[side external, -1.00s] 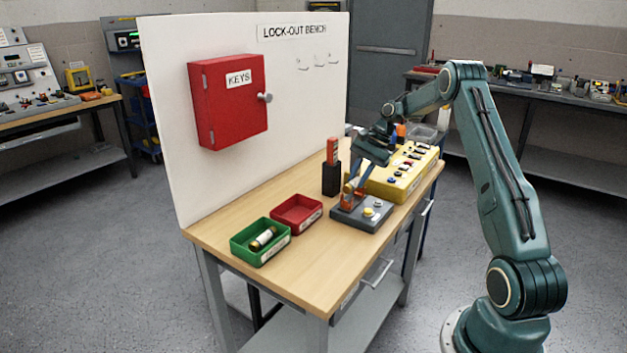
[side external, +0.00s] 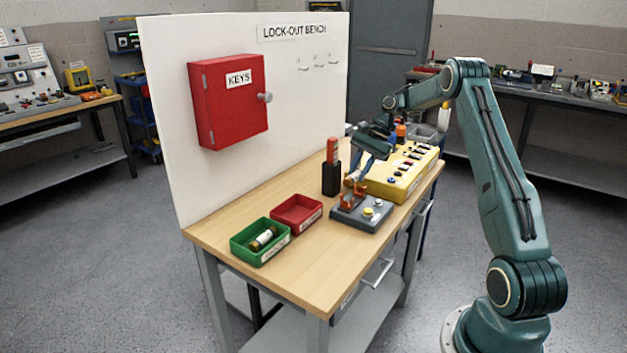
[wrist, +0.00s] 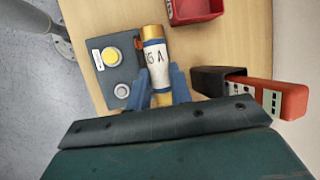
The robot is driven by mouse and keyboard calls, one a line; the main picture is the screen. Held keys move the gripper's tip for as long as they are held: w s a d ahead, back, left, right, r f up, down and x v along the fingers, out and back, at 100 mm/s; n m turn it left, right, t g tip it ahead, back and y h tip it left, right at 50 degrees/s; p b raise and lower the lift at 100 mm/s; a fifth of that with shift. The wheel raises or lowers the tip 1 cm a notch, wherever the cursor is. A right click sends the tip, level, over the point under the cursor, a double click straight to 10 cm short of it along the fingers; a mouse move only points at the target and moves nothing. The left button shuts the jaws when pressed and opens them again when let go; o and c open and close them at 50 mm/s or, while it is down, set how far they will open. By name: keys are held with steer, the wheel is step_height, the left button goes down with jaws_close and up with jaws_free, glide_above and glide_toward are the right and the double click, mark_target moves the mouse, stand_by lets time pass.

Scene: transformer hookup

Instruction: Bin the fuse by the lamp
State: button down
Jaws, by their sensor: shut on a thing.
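My gripper (side external: 360,174) is shut on a fuse (side external: 349,182) and holds it just above the grey tester box (side external: 344,218). In the wrist view the fuse (wrist: 154,52) has brass ends and a white label, partly legible as "5 A", between the blue fingers (wrist: 162,88). The tester has orange clips (side external: 352,199) and a yellow lamp (side external: 368,211), which also shows in the wrist view (wrist: 110,57). I cannot tell for sure whether it is lit. A green bin (side external: 248,258) holds another fuse (side external: 264,238). A red bin (side external: 312,222) beside it looks empty. The bin labels are too small to read.
A black holder (side external: 331,180) with a red block (side external: 332,151) in it stands behind the tester. A yellow panel with switches (side external: 395,190) lies right of it. A white board with a red key cabinet (side external: 232,110) backs the bench. The front of the wooden top is clear.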

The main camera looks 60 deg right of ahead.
steer(key=shift+r, duration=1.6)
steer(key=w+a, duration=0.3)
steer(key=a, duration=0.5)
steer(key=w+a+r, duration=0.1)
steer(key=w+a, duration=0.3)
steer(key=a, duration=0.5)
steer(key=w+a, duration=0.4)
steer(key=a, duration=0.5)
steer(key=shift+a+r, duration=0.15)
steer(key=shift+r, duration=0.15)
steer(key=shift+f, duration=0.1)
steer(key=shift+f, duration=2.9)
